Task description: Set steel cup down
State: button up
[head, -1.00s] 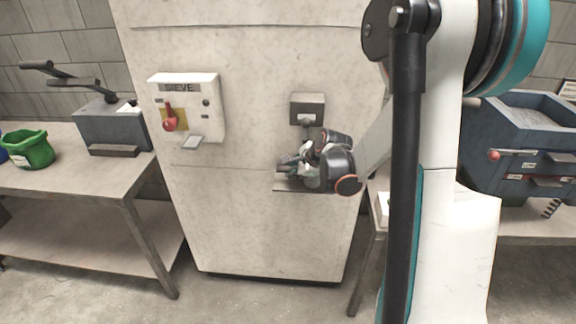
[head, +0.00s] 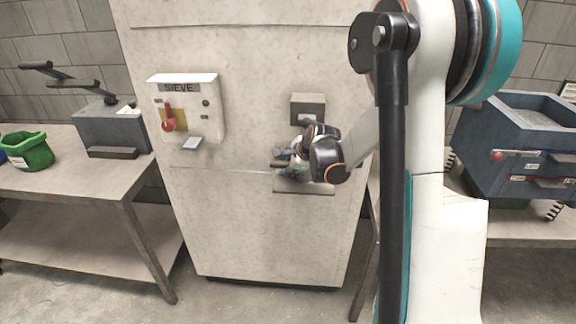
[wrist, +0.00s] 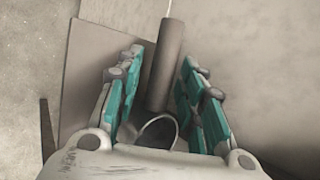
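My gripper (head: 284,160) is over the small shelf on the front of the tall pale machine, under the grey box. In the wrist view its two teal-padded fingers (wrist: 160,75) are apart. A dark grey cylinder (wrist: 165,65) shows between them, with pale gaps beside it. A thin round rim (wrist: 158,118) near my palm looks like part of the steel cup. Its lower part is hidden, and I cannot tell how it joins the cylinder. In the head view I cannot make out the cup.
The shelf (head: 310,190) juts from the machine (head: 230,225). The grey box (head: 308,104) is just above my gripper. A control panel with a red lever (head: 168,122) is to the left. A bench with a green container (head: 30,152) stands at far left. A blue-grey machine (head: 520,140) stands right.

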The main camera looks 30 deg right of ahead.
jog(key=shift+r, duration=0.15)
jog(key=shift+s+r, duration=0.2)
jog(key=shift+r, duration=0.05)
jog(key=p+v, duration=0.4)
jog(key=v, duration=0.7)
jog(key=shift+s+r, duration=0.1)
